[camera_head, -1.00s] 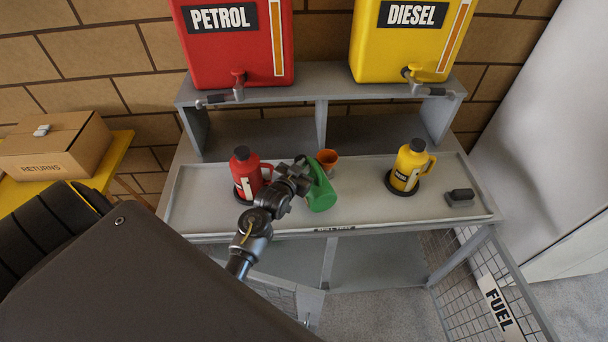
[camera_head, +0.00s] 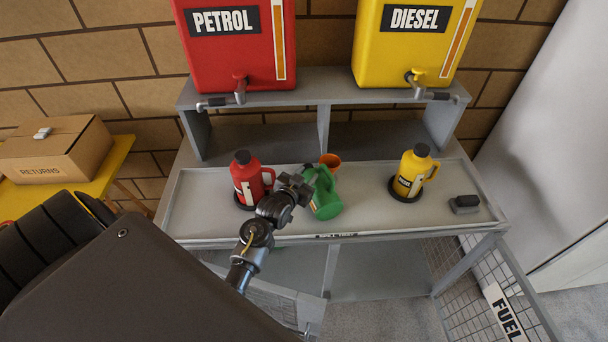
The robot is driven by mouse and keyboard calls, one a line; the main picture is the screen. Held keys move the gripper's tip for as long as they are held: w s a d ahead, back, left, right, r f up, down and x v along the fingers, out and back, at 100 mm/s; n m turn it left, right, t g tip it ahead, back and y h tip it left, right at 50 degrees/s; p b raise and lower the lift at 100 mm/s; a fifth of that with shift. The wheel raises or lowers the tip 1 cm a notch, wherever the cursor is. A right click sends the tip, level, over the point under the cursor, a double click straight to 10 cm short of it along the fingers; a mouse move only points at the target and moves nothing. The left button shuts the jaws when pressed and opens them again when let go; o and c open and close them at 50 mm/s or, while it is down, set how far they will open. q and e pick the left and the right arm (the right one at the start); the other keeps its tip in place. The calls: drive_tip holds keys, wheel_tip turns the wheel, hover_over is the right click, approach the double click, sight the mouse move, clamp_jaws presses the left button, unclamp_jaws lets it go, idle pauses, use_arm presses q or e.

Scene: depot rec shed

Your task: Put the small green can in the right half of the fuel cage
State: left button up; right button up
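The small green can (camera_head: 326,200) is tilted over the front middle of the grey bench tray, its top toward the upper left. My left gripper (camera_head: 300,186) is at the can's left side and appears shut on it; its fingertips are partly hidden. The fuel cage is the space under the bench, with mesh doors standing open. A divider (camera_head: 331,268) splits it, and the floor of its right half (camera_head: 380,272) looks empty. The right door carries a FUEL sign (camera_head: 504,312). My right gripper is not in view.
A red can (camera_head: 247,184) stands left of my gripper, and a yellow can (camera_head: 409,176) stands to the right. An orange cup (camera_head: 331,160) is just behind the green can. A small dark block (camera_head: 465,203) is at the tray's right end. The left mesh door (camera_head: 270,298) is partly hidden.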

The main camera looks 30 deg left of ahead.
use_arm(q)
drive_tip(key=b+v, duration=0.1)
drive_tip(key=v, duration=1.1)
drive_tip(key=shift+b, duration=0.4)
